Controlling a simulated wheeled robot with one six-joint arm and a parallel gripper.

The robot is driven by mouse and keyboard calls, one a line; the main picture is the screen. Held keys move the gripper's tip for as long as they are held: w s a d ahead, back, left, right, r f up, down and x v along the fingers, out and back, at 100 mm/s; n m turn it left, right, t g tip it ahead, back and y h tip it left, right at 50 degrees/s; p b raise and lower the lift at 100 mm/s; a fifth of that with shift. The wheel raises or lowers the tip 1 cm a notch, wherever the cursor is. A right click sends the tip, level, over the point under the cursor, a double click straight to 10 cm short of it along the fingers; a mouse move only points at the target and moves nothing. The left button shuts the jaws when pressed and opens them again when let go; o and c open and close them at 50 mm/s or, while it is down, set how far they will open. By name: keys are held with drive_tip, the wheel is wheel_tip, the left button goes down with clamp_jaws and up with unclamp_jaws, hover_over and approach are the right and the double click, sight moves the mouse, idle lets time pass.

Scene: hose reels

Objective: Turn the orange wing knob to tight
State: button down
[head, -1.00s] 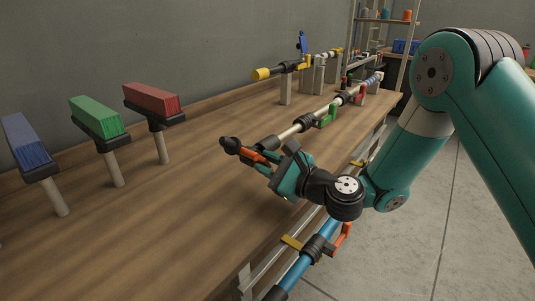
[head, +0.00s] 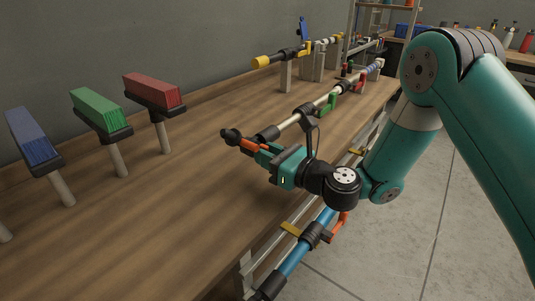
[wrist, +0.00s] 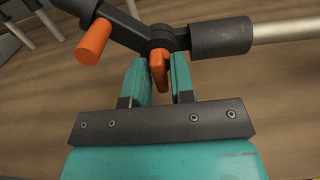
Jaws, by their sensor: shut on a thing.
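The orange wing knob (wrist: 160,70) sits on a black fitting (wrist: 165,38) of a pale pipe (wrist: 288,28). In the wrist view, the two teal fingers of my gripper (wrist: 162,78) stand on either side of the wing and are shut on it. In the head view, my gripper (head: 262,150) reaches the end of the pipe from the right and largely hides the knob. A second orange piece (wrist: 93,42), a short round stub, shows on the fitting's left branch, beside the left finger. The knob's tightness cannot be read.
Red (head: 152,92), green (head: 100,109) and blue (head: 33,137) blocks stand on posts at the left. A green handle (head: 328,104) is farther along the pipe. A blue pipe (head: 290,262) with a red-orange handle (head: 340,225) runs below the bench edge.

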idle(0.4)
drive_tip(key=c, duration=1.2)
unclamp_jaws()
drive_tip(key=shift+o, duration=0.2)
drive_tip(key=shift+d+f+b, duration=0.1)
drive_tip(key=shift+b, duration=0.2)
drive_tip(key=shift+s+d+f+b, duration=0.15)
drive_tip(key=shift+s+d+b, duration=0.15)
drive_tip(key=shift+b, duration=0.8)
drive_tip(key=b+v, duration=1.6)
drive_tip(key=b, duration=0.2)
drive_tip(key=shift+s, duration=0.15)
drive_tip(key=shift+d, duration=0.1)
